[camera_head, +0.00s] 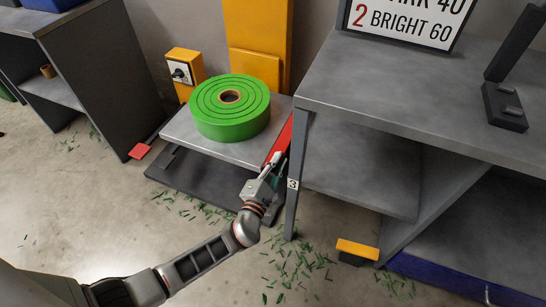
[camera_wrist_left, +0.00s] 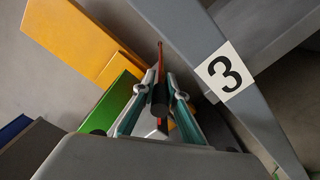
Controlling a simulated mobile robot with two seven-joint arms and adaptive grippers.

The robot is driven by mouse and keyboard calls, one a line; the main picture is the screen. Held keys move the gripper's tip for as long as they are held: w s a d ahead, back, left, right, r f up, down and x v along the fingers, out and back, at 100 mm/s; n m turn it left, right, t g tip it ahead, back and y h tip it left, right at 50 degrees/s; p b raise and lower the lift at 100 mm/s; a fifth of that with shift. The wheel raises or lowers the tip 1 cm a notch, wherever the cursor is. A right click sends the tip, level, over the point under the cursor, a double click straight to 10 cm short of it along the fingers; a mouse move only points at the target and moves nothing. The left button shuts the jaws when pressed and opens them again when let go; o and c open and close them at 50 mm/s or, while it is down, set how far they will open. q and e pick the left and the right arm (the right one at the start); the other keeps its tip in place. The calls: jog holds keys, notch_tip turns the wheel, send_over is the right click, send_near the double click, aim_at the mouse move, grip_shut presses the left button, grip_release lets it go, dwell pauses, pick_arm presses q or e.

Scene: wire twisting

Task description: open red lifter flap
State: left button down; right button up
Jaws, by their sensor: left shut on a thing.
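The red lifter flap (camera_head: 281,142) stands up as a narrow red strip along the right edge of the lifter's grey platform (camera_head: 185,133). My left gripper (camera_head: 273,164) is at the flap's near end, beside the table leg. In the left wrist view, its teal fingers (camera_wrist_left: 161,97) are closed around a dark round bar (camera_wrist_left: 159,99) at the flap. Thin red edges of the flap (camera_wrist_left: 161,60) show above and below this bar. The fingers hide part of the flap. My right gripper is not in view.
A green coil (camera_head: 230,107) lies on the platform, before a yellow column (camera_head: 260,40). The grey table leg (camera_head: 297,170), marked 3, stands close right of my left gripper. Green scraps litter the floor. A yellow-topped block (camera_head: 357,250) sits under the table.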

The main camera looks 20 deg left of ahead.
pick_arm(q)
jog(key=shift+d+f+m, duration=0.3)
jog(key=shift+f+m, duration=0.45)
jog(key=shift+m, duration=0.6)
jog(key=shift+d+f+m, duration=0.35)
jog(key=shift+f+m, duration=0.45)
jog(key=shift+m, duration=0.5)
jog(key=shift+d+f+m, duration=0.3)
jog(key=shift+f+m, duration=0.45)
jog(key=shift+m, duration=0.6)
jog(key=c, duration=2.1)
grip_release()
jog(key=shift+o, duration=0.4)
jog(key=shift+r, duration=0.1)
notch_tip(320, 180, up, 10)
